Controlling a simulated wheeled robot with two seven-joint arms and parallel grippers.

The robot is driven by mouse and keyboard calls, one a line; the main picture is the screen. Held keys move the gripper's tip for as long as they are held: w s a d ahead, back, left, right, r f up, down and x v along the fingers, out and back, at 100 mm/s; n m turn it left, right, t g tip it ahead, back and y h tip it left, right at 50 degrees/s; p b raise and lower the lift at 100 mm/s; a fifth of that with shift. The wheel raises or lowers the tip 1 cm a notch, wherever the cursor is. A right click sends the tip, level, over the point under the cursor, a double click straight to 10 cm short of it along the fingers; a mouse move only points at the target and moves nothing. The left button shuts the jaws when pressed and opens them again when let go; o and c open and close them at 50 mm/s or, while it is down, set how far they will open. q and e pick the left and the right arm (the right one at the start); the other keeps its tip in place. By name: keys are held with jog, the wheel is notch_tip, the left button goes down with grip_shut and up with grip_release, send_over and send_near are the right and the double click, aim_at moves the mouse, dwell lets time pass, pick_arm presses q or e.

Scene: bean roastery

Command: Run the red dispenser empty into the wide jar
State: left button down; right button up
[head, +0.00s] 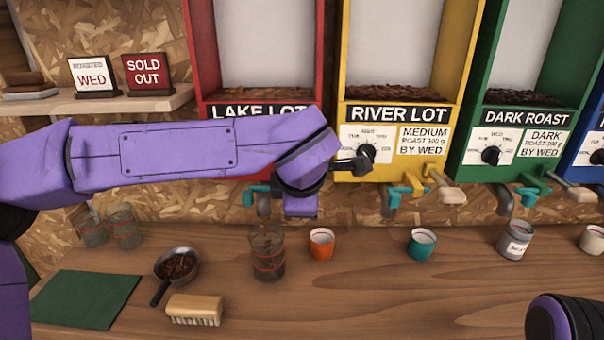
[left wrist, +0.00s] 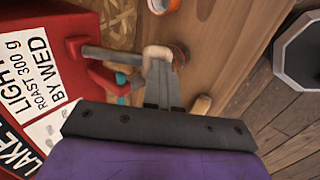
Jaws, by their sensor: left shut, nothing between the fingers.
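The red dispenser (head: 199,60), labelled LAKE LOT, stands at the back with a low layer of beans in its window. My left arm crosses its lower front and hides its dial. In the left wrist view its red body (left wrist: 92,18) is at left, with a grey lever ending in a pale grip (left wrist: 157,52). My left gripper (left wrist: 160,68) is shut and empty, its fingertips at that grip; contact is unclear. A glass jar (head: 268,255) with red bands stands on the counter below the dispenser; its contents are unclear. My right gripper is out of frame.
Yellow (head: 345,60) and green (head: 473,80) dispensers stand to the right. An orange cup (head: 321,243) is close beside the jar. A scoop with beans (head: 178,266), a brush (head: 194,309) and two smaller glasses (head: 124,226) are at left. The front middle counter is clear.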

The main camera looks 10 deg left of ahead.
pick_arm(q)
jog(key=shift+f, duration=0.15)
jog(key=p+v, duration=0.2)
jog(key=v, duration=1.2)
jog(key=shift+w+r, duration=0.2)
jog(key=shift+r, duration=0.15)
jog(key=shift+w+f, duration=0.1)
jog(key=shift+w, duration=0.05)
